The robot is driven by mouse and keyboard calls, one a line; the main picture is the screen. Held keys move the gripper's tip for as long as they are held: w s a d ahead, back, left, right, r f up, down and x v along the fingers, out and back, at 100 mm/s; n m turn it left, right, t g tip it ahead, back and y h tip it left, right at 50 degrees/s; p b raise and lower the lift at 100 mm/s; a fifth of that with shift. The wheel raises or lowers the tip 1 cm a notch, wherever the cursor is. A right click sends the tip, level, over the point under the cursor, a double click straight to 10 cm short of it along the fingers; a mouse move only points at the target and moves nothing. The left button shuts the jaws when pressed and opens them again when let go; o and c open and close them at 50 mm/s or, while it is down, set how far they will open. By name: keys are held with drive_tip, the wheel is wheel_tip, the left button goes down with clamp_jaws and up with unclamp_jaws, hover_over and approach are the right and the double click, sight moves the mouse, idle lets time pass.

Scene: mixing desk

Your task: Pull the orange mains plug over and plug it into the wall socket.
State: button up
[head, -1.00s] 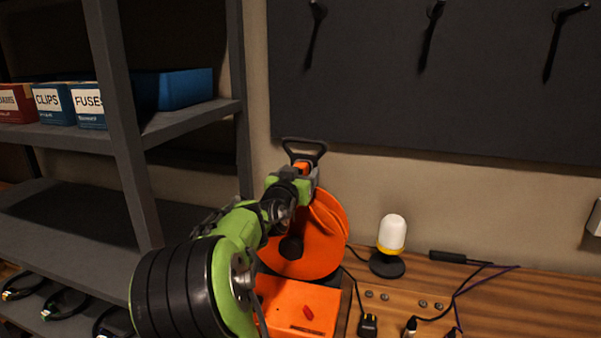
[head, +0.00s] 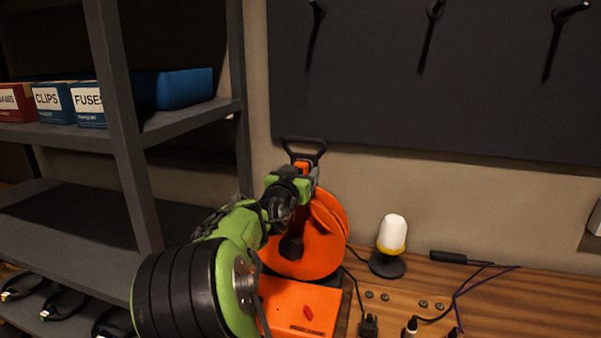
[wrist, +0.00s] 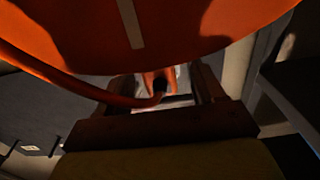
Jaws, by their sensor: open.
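An orange cable reel (head: 328,240) with a black carry handle stands on the desk against the wall. My arm reaches up in front of it and hides part of it. In the wrist view the reel's orange disc (wrist: 100,30) fills the top, and an orange cable (wrist: 60,78) runs down from the left. My gripper (wrist: 162,90) is open below the disc. A small orange piece with a dark end (wrist: 160,79), perhaps the plug, shows between its fingers. I cannot tell whether they touch it. A pale fitting, perhaps the wall socket (head: 595,218), is cut off at the right edge.
A dark shelf unit with labelled boxes (head: 52,103) and a blue bin (head: 186,89) stands at left. A white-domed lamp (head: 391,236) stands right of the reel. Black plugs (head: 369,325) and cables lie on the desk. A dark pegboard (head: 480,100) hangs above.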

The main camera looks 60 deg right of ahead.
drive_tip(key=shift+b, duration=0.3)
drive_tip(key=shift+c, duration=0.5)
clamp_jaws()
drive_tip(key=shift+a+f, duration=0.1)
drive_tip(key=shift+a, duration=0.05)
drive_tip(key=shift+s+a+b, duration=0.15)
drive_tip(key=shift+a+b, duration=0.35)
drive_tip(key=shift+a, duration=0.45)
drive_tip(key=shift+s+a+b, duration=0.2)
drive_tip(key=shift+a+b, duration=0.3)
drive_tip(key=shift+a, duration=0.45)
drive_tip(key=shift+s+a+b, duration=0.15)
drive_tip(key=shift+a+b, duration=0.35)
drive_tip(key=shift+a, duration=0.45)
